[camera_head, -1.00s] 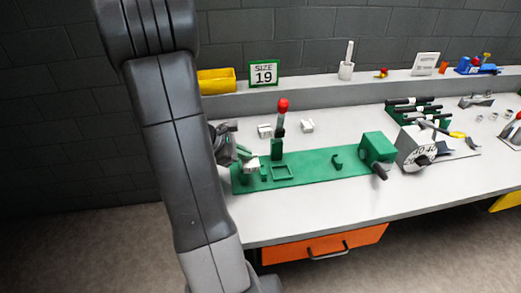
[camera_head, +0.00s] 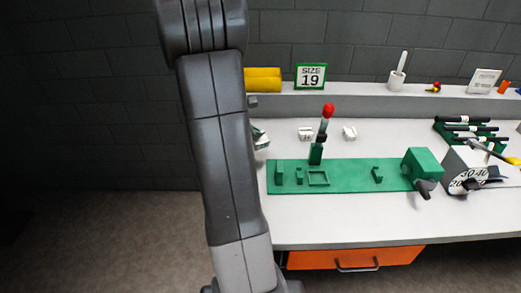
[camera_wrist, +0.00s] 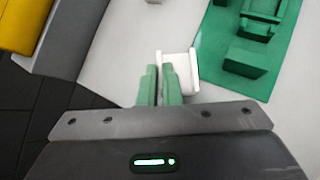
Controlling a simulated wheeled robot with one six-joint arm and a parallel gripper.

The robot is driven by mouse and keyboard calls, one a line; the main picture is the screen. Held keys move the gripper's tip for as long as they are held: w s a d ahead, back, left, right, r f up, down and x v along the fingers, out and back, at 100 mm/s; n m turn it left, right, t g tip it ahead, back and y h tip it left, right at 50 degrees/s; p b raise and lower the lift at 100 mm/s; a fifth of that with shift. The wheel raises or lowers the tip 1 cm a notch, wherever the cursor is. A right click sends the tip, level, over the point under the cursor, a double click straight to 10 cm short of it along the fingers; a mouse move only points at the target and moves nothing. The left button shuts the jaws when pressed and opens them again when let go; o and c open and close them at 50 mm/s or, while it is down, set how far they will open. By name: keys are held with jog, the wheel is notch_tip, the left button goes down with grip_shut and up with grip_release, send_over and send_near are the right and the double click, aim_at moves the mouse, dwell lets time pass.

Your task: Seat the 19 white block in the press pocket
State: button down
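A white block (camera_wrist: 190,74) shows between and beyond the green fingertips of my gripper (camera_wrist: 160,82) in the wrist view. The fingers are close together, with one wall of the block between them. In the head view this block (camera_head: 261,141) is off the left back corner of the green base plate (camera_head: 345,168), and my arm hides most of the gripper. No number is readable on it. A low square green frame (camera_head: 318,184), apparently the pocket, is on the plate in front of the red-knobbed lever (camera_head: 327,111). It looks empty.
Two other white blocks (camera_head: 306,133) (camera_head: 349,132) lie behind the plate. A "SIZE 19" sign (camera_head: 310,77) and yellow bin (camera_head: 263,79) stand on the shelf. Green posts (camera_head: 279,172) rise from the plate. A green housing (camera_head: 422,167) and numbered dial (camera_head: 470,171) are to the right.

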jog(key=w+a+n+t+y, duration=0.1)
jog(key=n, duration=0.1)
jog(key=w+f+n+t+y, duration=0.1)
jog(key=n, duration=0.1)
jog(key=w+a+f+n+y, duration=0.1)
jog(key=w+y, duration=0.1)
jog(key=shift+a+f+n+t, duration=0.2)
jog(key=shift+a+n+t, duration=0.15)
jog(key=shift+n+t, duration=0.05)
jog(key=shift+s+f+n, duration=0.1)
jog(key=shift+f+n, duration=0.15)
jog(key=shift+n, duration=0.05)
